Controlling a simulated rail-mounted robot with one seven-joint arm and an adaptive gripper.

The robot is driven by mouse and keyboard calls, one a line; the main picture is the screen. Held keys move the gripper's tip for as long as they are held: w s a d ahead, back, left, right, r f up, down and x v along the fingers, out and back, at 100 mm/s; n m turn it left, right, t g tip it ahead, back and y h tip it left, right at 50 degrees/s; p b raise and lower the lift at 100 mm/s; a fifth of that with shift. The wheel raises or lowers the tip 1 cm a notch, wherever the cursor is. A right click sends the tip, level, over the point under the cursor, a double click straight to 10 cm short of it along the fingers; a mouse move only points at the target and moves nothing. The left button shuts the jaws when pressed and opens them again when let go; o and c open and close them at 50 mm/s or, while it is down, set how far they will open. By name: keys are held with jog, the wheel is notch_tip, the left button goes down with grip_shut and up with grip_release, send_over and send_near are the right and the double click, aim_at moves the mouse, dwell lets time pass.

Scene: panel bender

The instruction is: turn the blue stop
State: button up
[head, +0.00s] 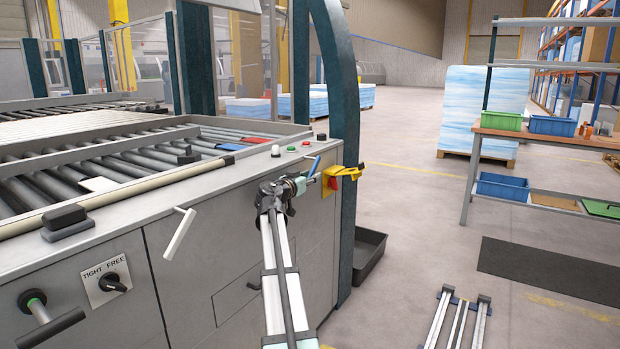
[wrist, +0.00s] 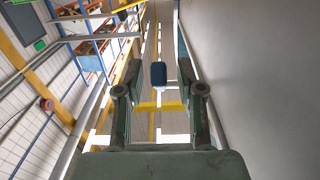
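The blue stop (head: 314,166) is a thin, tilted blue lever at the right end of the machine's front side. In the wrist view, a dark blue block (wrist: 158,75) on a pale stem, which looks like the stop, shows between my fingers. My gripper (head: 309,181) is right at the stop in the head view, and its tips partly overlap the stop's lower end. In the wrist view, my gripper (wrist: 157,60) is open, with gaps on both sides of the blue block. I cannot tell whether a finger touches it.
A yellow bracket with a red part (head: 338,177) sits just right of my gripper. A white lever (head: 178,232) and a TIGHT/FREE knob (head: 113,283) are on the machine front. A dark bin (head: 368,255) stands on the floor.

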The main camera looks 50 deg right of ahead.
jog(key=a, duration=1.2)
jog(key=shift+s, duration=0.35)
